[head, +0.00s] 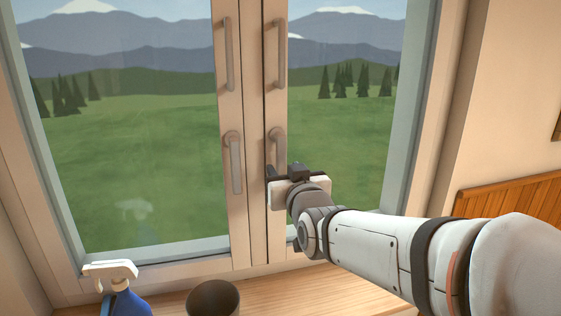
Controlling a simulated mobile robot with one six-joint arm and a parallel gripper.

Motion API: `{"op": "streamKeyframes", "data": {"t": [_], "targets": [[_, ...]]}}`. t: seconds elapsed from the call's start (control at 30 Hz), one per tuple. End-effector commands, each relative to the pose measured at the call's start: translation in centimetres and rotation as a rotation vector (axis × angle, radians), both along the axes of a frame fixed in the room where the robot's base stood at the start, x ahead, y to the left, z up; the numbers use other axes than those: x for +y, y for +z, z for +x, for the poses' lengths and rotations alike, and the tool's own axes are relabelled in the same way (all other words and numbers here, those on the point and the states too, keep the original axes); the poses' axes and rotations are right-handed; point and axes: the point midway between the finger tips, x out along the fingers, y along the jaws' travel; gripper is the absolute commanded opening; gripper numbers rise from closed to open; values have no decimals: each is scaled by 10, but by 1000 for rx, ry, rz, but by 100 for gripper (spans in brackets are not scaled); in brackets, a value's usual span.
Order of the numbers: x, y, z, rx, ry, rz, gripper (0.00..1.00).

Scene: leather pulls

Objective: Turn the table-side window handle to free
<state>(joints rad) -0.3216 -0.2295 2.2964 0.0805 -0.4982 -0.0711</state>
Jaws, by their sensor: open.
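The window has two sashes, each with a lower handle that hangs straight down. The right window handle (278,143) is grey-beige; its upper part shows, and its lower end is hidden behind my gripper. The left window handle (235,163) is fully in view with nothing touching it. My gripper (279,173) is open, with its dark fingers at the lower part of the right handle. Whether the fingers stand around the handle or just in front of it, I cannot tell. No table shows clearly enough to tell which handle is on its side.
Fixed upright pull bars sit above the handles, on the left sash (229,54) and the right sash (280,54). Below, a wooden surface (270,290) carries a blue spray bottle (124,302) with white head and a dark cup (213,298). Wood panelling (515,205) is at right.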

Motion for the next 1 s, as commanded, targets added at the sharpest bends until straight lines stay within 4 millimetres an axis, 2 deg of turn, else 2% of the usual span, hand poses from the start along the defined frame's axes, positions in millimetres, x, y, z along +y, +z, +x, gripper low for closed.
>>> {"op": "streamKeyframes", "data": {"t": [0.1,0.3,0.67,1.0], "targets": [[4,1,16,3,0,-1,42],[9,1,32,1,0,0,42],[9,0,36,0,-1,0,42],[9,0,36,1,-1,0,14]]}}
